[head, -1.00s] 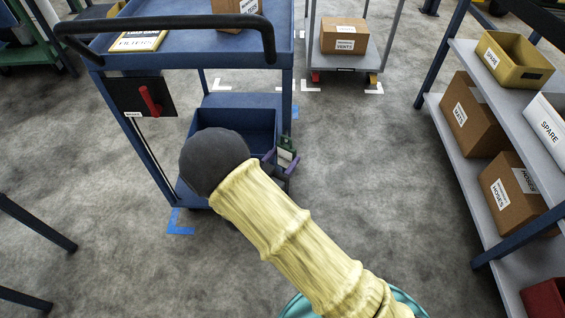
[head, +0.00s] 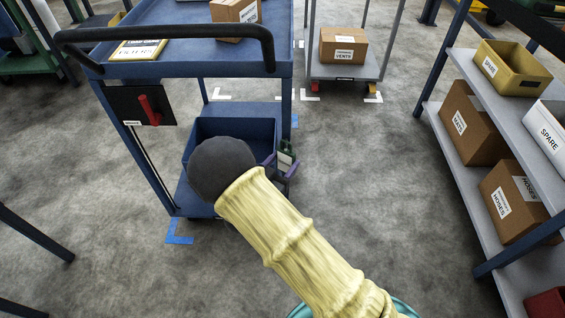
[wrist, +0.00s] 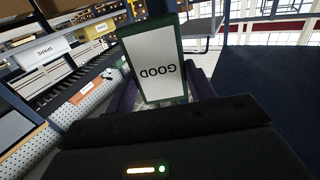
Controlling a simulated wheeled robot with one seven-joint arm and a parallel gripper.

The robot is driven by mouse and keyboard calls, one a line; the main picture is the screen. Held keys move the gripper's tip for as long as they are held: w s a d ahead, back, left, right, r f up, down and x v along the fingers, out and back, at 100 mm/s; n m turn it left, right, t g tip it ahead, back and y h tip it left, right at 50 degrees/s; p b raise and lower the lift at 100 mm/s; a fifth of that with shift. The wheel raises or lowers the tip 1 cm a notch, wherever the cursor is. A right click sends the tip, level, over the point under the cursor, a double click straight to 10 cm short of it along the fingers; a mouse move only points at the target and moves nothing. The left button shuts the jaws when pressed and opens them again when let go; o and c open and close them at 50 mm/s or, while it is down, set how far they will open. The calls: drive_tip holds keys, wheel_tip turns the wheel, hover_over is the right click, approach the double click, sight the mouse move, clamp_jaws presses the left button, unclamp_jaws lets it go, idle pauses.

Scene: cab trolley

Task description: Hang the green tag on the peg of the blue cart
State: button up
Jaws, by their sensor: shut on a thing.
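The green tag (head: 285,158) has a white face, and in the wrist view the tag (wrist: 157,66) reads "GOOD" upside down. My gripper (head: 277,168) is shut on it, with purple fingers on either side of its lower end; the gripper (wrist: 165,98) also shows in the wrist view. The blue cart (head: 190,68) stands at the left, and the tag is beside its right side, low near the blue bin. I cannot make out the peg. My arm covers part of the cart's lower shelf.
A blue bin (head: 235,130) sits on the cart's lower shelf. A black panel with a red handle (head: 150,108) is on the cart's near end. A grey trolley with a carton (head: 342,46) stands behind. A shelf rack (head: 455,110) is at the right, with open floor between.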

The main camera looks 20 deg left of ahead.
drive_tip(key=o, duration=1.1)
drive_tip(key=shift+c, duration=0.2)
drive_tip(key=shift+s, duration=0.1)
drive_tip(key=p+v, duration=0.4)
drive_tip(key=v, duration=1.3)
drive_tip(key=shift+s, duration=0.15)
